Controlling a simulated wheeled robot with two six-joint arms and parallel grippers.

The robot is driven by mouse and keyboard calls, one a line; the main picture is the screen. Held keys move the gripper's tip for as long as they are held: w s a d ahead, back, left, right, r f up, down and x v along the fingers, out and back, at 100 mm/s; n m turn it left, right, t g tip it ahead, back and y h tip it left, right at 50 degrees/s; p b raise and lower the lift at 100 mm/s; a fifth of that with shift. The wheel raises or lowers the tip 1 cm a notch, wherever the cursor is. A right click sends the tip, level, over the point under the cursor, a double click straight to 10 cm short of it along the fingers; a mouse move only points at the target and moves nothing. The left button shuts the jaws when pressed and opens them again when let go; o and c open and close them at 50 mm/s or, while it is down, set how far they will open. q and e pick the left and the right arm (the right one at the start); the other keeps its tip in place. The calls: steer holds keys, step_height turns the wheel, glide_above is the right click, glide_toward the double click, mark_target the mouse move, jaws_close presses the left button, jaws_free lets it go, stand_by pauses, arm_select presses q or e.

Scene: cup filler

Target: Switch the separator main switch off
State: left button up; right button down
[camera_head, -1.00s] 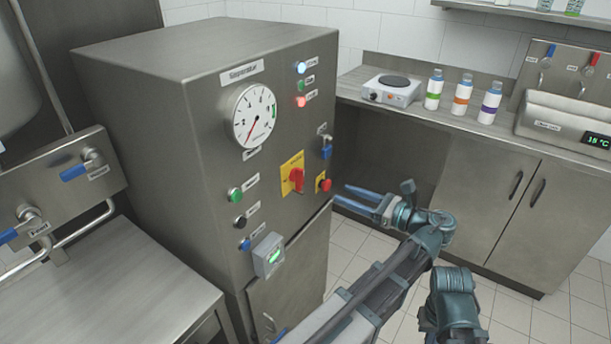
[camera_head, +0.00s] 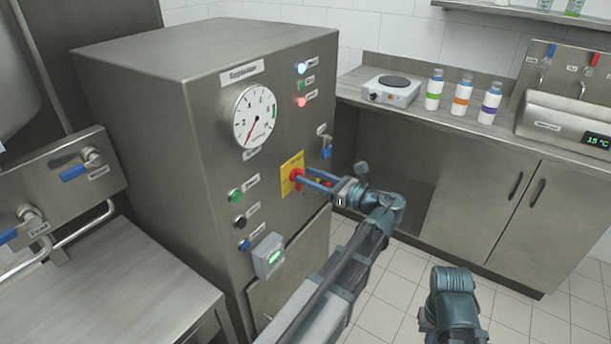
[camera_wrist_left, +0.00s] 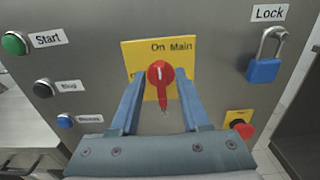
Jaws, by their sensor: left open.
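The main switch is a red rotary handle (camera_wrist_left: 160,75) on a yellow plate (camera_wrist_left: 130,52) marked "On Main". In the left wrist view its lever points down. In the head view the red handle (camera_head: 297,177) sits on the front of the separator (camera_head: 190,120), mostly behind my fingers. My left gripper (camera_wrist_left: 159,82) is open, with one blue finger on each side of the handle. It also shows at the switch in the head view (camera_head: 303,176). I cannot tell whether the fingers touch the handle. Part of the plate's lettering is hidden. My right gripper is out of view.
A blue padlock (camera_wrist_left: 264,69) hangs right of the plate, and a red button (camera_wrist_left: 242,130) sits below it. Start (camera_wrist_left: 14,43) and two other buttons are on the left. The floor to the right is free.

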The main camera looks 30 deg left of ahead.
arm_select(q)
steer(key=shift+a, duration=0.85)
jaws_close()
